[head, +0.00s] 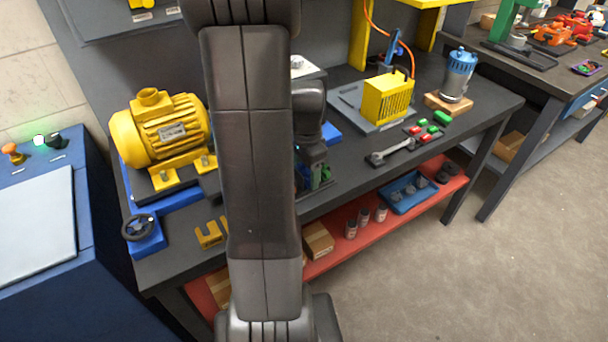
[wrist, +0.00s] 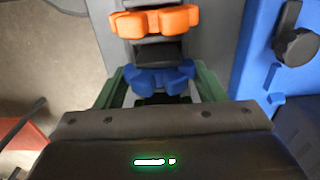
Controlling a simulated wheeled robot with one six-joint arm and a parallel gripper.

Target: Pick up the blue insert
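The blue insert (wrist: 160,79) is a lobed piece on a grey strip in the wrist view, just in front of my gripper (wrist: 160,92). My gripper's green fingers are spread, one on each side of the insert's near part. A narrow gap seems to remain at each side, and I see no firm contact. The insert's near edge is partly hidden by the gripper body. In the head view my arm hides most of this spot; small green and blue parts show at its right, too small to tell apart.
An orange insert (wrist: 155,21) of similar shape lies beyond the blue one, past a black block (wrist: 159,54). A blue fixture with a black knob (wrist: 297,46) stands close at the right. In the head view, a yellow motor (head: 160,130) and a wrench (head: 391,152) are on the bench.

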